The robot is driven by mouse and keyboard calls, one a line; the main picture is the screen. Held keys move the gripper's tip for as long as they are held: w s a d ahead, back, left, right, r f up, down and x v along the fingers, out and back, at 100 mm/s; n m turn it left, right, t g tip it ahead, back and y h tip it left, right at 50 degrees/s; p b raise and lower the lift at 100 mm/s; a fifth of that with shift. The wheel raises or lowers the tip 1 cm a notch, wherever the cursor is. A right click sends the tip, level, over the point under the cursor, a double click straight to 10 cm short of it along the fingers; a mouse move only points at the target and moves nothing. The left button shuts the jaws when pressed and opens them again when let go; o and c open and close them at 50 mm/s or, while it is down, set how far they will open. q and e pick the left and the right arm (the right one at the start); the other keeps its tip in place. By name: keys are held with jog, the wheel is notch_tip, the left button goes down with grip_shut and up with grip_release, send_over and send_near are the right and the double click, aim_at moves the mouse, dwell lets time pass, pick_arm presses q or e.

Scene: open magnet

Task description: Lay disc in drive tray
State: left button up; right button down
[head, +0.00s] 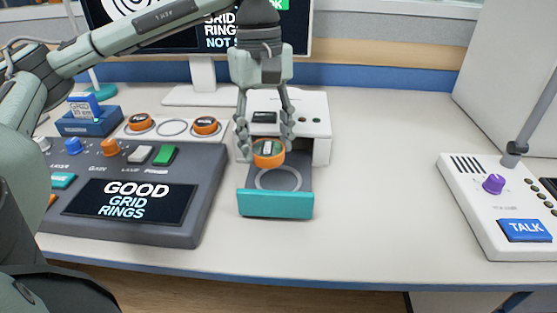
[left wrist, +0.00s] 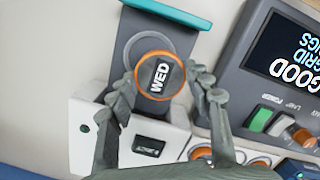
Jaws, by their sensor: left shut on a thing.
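My left gripper (head: 266,138) is shut on an orange-rimmed disc (head: 268,158) with a dark label. In the left wrist view the disc (left wrist: 160,76) reads "WED" and sits between the fingertips (left wrist: 160,88). The disc is over the rear part of the open drive tray (head: 291,180), which has a pale ring marked on its dark floor and a teal front. The disc overlaps the ring in the left wrist view; I cannot tell whether it touches the tray. The white drive (head: 318,130) stands behind the tray. My right gripper is not in view.
Two more orange discs (head: 140,123) (head: 205,126) lie on a white holder, with an empty ring between them. A grey console (head: 190,205) stands left of the tray. A white talk panel (head: 480,215) is at the right. The table (head: 390,190) between is clear.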

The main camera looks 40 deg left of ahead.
aim_at(278, 181)
pick_arm(q)
jog(key=shift+w+d+f, duration=0.5)
jog(key=shift+d, duration=0.25)
jog(key=shift+f, duration=2.1)
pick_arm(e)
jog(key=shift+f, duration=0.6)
pick_arm(q)
jog(key=shift+f, duration=0.1)
jog(key=o, duration=1.2)
jog(key=shift+c, duration=0.2)
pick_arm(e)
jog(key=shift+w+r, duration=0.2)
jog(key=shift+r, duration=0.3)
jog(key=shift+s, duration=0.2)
